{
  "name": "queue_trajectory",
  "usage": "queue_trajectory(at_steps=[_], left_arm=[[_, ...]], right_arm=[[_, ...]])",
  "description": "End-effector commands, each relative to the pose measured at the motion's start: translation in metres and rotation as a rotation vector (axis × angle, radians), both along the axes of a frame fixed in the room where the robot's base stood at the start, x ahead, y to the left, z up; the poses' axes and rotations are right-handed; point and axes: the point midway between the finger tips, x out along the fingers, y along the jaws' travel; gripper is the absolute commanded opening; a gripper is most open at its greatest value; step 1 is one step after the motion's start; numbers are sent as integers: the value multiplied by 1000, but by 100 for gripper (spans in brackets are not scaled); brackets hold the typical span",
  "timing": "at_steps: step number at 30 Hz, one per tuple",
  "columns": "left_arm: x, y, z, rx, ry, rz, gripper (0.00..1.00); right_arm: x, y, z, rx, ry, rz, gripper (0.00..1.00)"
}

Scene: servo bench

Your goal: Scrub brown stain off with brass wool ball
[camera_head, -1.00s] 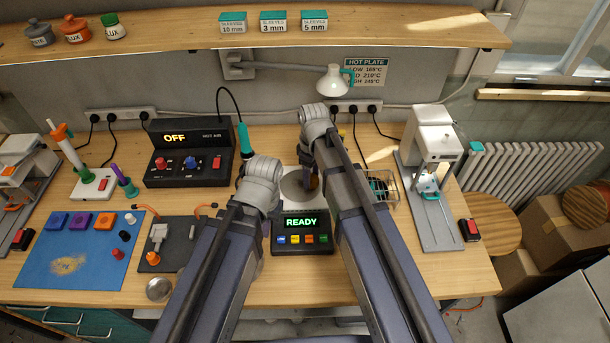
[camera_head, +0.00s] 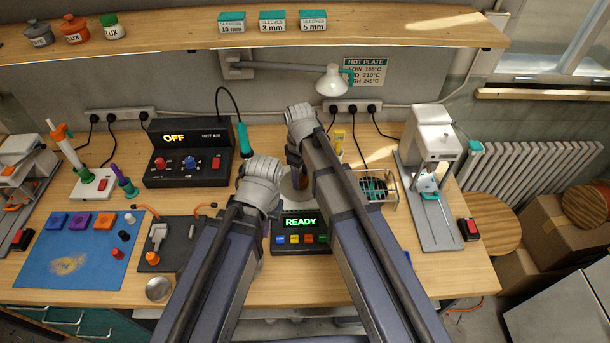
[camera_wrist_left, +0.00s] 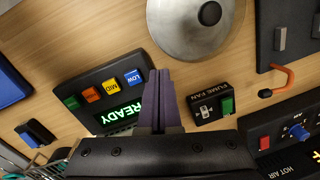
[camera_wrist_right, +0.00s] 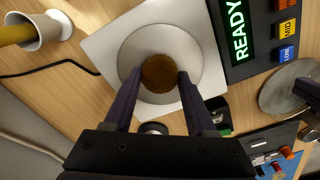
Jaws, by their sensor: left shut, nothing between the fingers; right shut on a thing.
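The brown brass wool ball (camera_wrist_right: 158,73) is between the fingertips of my right gripper (camera_wrist_right: 159,76), over the round grey hot plate (camera_wrist_right: 188,52). In the head view a bit of the ball (camera_head: 298,184) shows below my right wrist. I cannot tell whether it touches the plate; any stain under it is hidden. A tan-brown patch (camera_head: 67,264) lies on the blue mat (camera_head: 35,278) at the left. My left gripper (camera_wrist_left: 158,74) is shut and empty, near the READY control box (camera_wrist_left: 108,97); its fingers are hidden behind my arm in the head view.
A silver disc with a black knob (camera_wrist_left: 180,38) lies near the left gripper, beside the fume fan switch (camera_wrist_left: 210,104). The HOT AIR box (camera_head: 185,172) stands left of the plate. A wire basket (camera_head: 378,188) and a white press (camera_head: 434,140) stand right.

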Motion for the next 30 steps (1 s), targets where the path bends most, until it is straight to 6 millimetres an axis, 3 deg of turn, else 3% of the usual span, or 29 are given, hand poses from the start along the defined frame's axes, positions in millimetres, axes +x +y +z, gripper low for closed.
queue_trajectory(at_steps=[16,30], left_arm=[[0,0,1,0,0,0,0],[0,0,9,0,0,0,0]], right_arm=[[2,37,1,9,0,5,12],[2,37,9,5,0,2,12]])
